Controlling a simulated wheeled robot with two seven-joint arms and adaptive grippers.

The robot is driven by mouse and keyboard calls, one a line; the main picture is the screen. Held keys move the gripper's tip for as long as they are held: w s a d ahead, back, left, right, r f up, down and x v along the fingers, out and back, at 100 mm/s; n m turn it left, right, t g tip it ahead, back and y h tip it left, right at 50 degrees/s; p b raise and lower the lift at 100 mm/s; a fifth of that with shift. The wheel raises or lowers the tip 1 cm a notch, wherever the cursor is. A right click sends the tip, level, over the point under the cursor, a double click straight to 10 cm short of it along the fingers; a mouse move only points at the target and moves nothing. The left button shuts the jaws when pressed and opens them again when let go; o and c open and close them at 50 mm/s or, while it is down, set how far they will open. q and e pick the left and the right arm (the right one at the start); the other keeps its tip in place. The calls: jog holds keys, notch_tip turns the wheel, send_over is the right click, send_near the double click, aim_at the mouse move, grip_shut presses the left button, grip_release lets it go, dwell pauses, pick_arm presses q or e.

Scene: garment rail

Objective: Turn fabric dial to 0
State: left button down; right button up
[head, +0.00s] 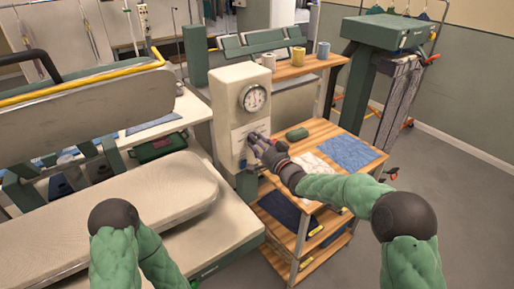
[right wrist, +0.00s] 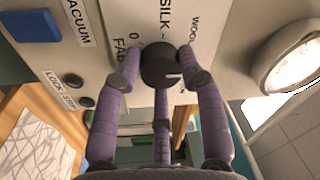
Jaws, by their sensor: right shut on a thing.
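The fabric dial (right wrist: 158,68) is a dark round knob with a short white mark, on the front panel of the cream control box (head: 228,105). In the right wrist view the mark points toward the picture's right, and the printed labels 0, SILK and WOOL stand around the dial, partly hidden. My right gripper (head: 257,141) is at the panel, its purple fingers (right wrist: 160,62) shut on the dial from both sides, with a third finger below it. In the head view the hand hides the dial. My left arm shows at the bottom, but its gripper is out of view.
A round white gauge (head: 253,97) sits above the dial. A blue VACUUM button (right wrist: 30,26) and a LOCK STEP label (right wrist: 60,88) are on the same panel. A wooden table (head: 318,131) with folded cloth stands right of the box; a padded press board (head: 100,215) lies left.

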jog(key=n+g+b, duration=0.1)
jog(key=n+b, duration=0.3)
jog(key=n, duration=0.9)
jog(key=n+g+b, duration=0.1)
jog(key=n+b, duration=0.3)
jog(key=n, duration=1)
jog(key=shift+w+r, duration=0.1)
jog(key=shift+n, duration=0.3)
jog(key=shift+d, duration=0.1)
jog(key=o, duration=1.1)
jog(key=shift+o, duration=0.2)
jog(key=shift+r, duration=0.1)
jog(key=v, duration=1.2)
